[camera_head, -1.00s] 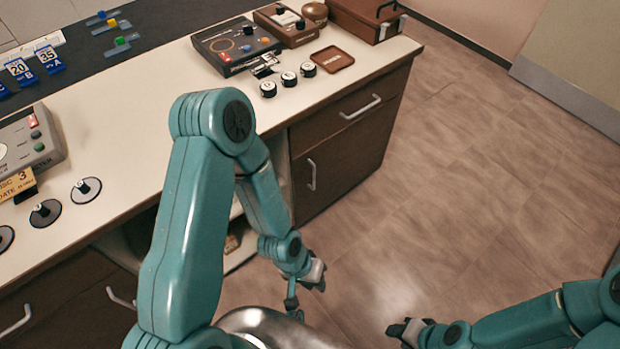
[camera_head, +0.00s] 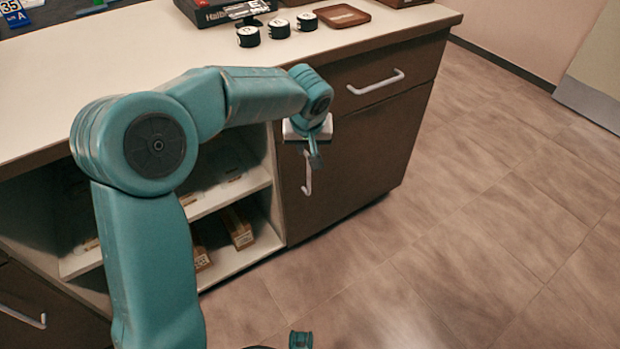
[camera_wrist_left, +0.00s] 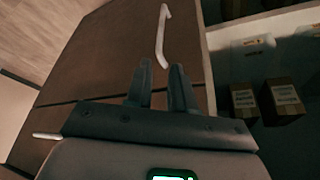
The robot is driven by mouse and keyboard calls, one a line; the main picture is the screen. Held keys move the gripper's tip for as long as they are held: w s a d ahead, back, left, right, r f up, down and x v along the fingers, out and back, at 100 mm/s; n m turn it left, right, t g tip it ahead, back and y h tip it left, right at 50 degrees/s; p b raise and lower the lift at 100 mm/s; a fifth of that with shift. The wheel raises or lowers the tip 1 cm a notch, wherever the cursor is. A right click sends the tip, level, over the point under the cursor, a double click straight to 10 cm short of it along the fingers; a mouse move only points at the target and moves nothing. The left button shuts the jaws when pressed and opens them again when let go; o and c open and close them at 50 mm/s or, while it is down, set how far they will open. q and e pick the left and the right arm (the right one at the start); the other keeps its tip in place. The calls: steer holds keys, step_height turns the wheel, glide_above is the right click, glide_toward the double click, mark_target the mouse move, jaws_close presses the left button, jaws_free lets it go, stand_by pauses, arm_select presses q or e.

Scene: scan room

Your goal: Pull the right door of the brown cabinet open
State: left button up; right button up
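The brown cabinet's right door (camera_head: 345,165) is closed, below a drawer at the counter's right end. Its white vertical handle (camera_head: 307,172) shows near the door's left edge, its upper part partly covered by my gripper. My left gripper (camera_head: 314,158) is in front of the door, by the upper end of the handle. In the left wrist view the handle (camera_wrist_left: 162,35) lies beyond the fingertips, roughly in line with the gap between them. The left fingers (camera_wrist_left: 160,67) are apart with nothing between them. I cannot tell any contact. My right gripper is out of view.
A closed drawer with a white handle (camera_head: 376,83) sits above the door. Open shelves (camera_head: 235,190) with small boxes (camera_head: 238,228) are left of it. Round black-and-white items (camera_head: 278,28) and a brown tray (camera_head: 342,15) stand on the counter. The floor (camera_head: 450,220) to the right is clear.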

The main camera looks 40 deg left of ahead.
mark_target(308, 169)
arm_select(q)
steer(key=b+x, duration=0.2)
steer(key=x, duration=0.5)
steer(key=b+x, duration=0.2)
steer(key=x, duration=0.5)
steer(key=shift+s+f+b, duration=0.2)
steer(key=shift+b, duration=0.15)
steer(key=shift+w+f, duration=0.2)
steer(key=shift+f, duration=0.25)
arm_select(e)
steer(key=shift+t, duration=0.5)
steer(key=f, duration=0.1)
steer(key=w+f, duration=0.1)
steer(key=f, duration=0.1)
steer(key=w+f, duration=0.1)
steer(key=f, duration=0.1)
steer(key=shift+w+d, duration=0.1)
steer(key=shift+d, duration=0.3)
arm_select(q)
jaws_close()
